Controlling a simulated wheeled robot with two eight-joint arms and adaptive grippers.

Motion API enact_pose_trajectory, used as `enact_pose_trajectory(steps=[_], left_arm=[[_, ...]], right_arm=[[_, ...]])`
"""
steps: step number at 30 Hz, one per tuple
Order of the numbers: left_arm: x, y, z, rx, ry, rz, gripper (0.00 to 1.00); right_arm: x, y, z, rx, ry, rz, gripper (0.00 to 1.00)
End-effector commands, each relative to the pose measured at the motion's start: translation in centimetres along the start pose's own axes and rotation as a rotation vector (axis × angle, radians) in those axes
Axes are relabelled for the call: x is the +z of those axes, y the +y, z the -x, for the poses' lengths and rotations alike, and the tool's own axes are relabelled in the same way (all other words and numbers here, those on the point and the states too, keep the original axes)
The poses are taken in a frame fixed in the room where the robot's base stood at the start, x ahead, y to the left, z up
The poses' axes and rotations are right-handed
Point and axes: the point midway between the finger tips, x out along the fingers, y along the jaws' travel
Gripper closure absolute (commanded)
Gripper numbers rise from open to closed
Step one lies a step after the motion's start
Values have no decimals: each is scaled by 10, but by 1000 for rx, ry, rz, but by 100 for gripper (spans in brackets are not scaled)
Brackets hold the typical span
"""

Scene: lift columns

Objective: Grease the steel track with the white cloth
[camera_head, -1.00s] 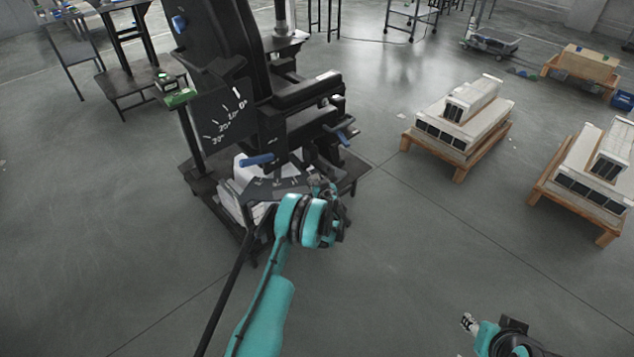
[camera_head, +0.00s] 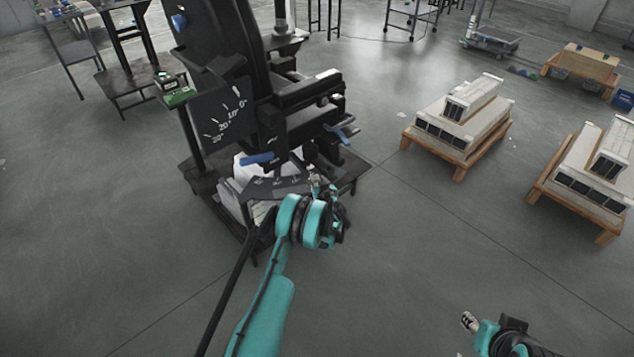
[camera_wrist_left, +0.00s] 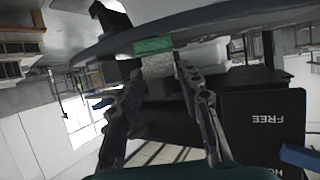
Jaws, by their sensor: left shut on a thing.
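My left gripper (camera_head: 316,184) reaches the low front of a black machine (camera_head: 225,60), beside its curved scale plate (camera_head: 270,188). In the left wrist view, its fingers (camera_wrist_left: 158,75) are shut on a pale grey-white textured piece, apparently the white cloth (camera_wrist_left: 157,66). A green strip shows at the cloth's upper edge, against a long dark curved bar (camera_wrist_left: 225,18). I cannot tell for sure whether this bar is the steel track. In the head view the cloth is hidden or too small to make out. My right gripper (camera_head: 469,321) is low at the right, away from the machine.
A blue handle (camera_head: 257,159) and a white stack (camera_head: 228,190) are close to my left gripper. Pallets with pale units (camera_head: 460,125) stand at the right. The floor between is clear.

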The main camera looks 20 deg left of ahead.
Motion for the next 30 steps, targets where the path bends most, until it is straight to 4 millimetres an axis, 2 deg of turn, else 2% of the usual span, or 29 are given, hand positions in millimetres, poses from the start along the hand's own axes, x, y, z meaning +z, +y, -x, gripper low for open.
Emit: enact_pose_trajectory(steps=[7, 18, 30], left_arm=[[1, -3, 0, -1, 0, 0, 88], [0, -28, 0, -1, 0, 1, 88], [0, -44, 0, 0, 0, 0, 88]], right_arm=[[0, 0, 0, 0, 0, 0, 60], [0, 0, 0, 0, 0, 0, 60], [0, 0, 0, 0, 0, 0, 60]])
